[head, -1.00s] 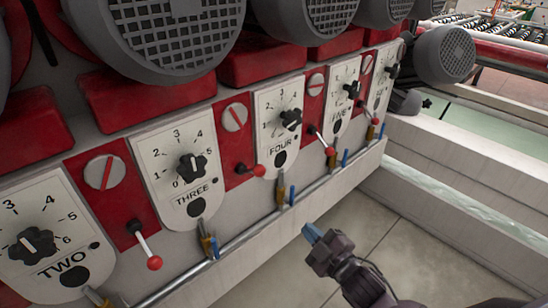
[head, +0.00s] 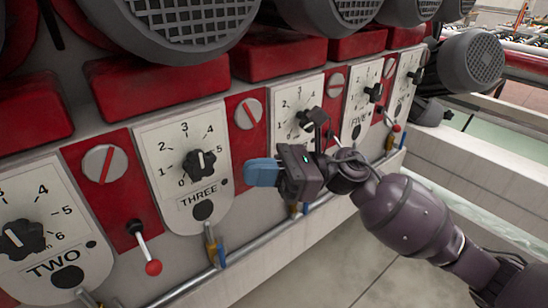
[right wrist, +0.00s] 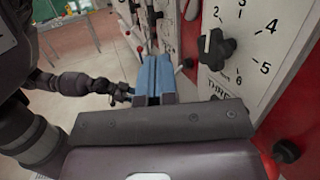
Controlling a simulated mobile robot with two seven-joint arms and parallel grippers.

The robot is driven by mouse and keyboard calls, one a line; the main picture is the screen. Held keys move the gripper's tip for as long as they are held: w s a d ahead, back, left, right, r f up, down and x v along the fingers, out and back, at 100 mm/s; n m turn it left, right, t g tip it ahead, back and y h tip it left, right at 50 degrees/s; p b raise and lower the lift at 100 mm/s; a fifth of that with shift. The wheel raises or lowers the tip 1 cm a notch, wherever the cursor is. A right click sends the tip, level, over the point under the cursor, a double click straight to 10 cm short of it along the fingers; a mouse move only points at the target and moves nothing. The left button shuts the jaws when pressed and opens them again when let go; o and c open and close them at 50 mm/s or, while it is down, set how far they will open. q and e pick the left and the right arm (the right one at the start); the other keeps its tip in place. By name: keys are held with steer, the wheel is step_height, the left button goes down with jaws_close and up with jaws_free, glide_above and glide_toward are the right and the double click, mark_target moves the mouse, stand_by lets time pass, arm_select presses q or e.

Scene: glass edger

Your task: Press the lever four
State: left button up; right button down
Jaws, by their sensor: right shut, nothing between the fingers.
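The FOUR panel (head: 290,92) has a black dial, and its lower part is covered by my right gripper. The red-knobbed lever between the THREE and FOUR panels is hidden behind that gripper in the head view. My right gripper (head: 263,172) is shut and empty, its blue fingertips pointing left, in front of the right edge of the THREE panel (head: 160,135). The blue fingers also show in the right wrist view (right wrist: 154,78). I cannot tell whether they touch anything. My left gripper (right wrist: 124,94) appears small and far in the right wrist view; its opening is unclear.
A lever with a red ball (head: 152,267) hangs between the TWO and THREE panels. The FIVE panel (head: 359,105) stands to the right. A metal pipe (head: 200,283) with small valves runs below the panels. Floor at the bottom is clear.

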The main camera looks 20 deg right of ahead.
arm_select(q)
steer(key=shift+g, duration=0.3)
steer(key=shift+d+f+b, duration=0.15)
steer(key=shift+f+b, duration=1.1)
steer(key=shift+b, duration=0.05)
steer(key=shift+d+f+b, duration=0.1)
steer(key=shift+f+b, duration=1.15)
steer(key=shift+b, duration=0.05)
arm_select(e)
steer(key=w+d+r+n+t+h, duration=0.1)
steer(key=w+d+r+n+h, duration=0.1)
steer(key=n+h, duration=0.6)
steer(key=w+d+r+n+t+h, duration=0.1)
steer(key=w+d+n+h, duration=0.4)
steer(key=n, duration=0.7)
steer(key=shift+d+r+n+h, duration=0.4)
steer(key=shift+d+r+h, duration=0.55)
steer(key=shift+h, duration=1.25)
steer(key=shift+d+f, duration=0.1)
steer(key=shift+f, duration=0.05)
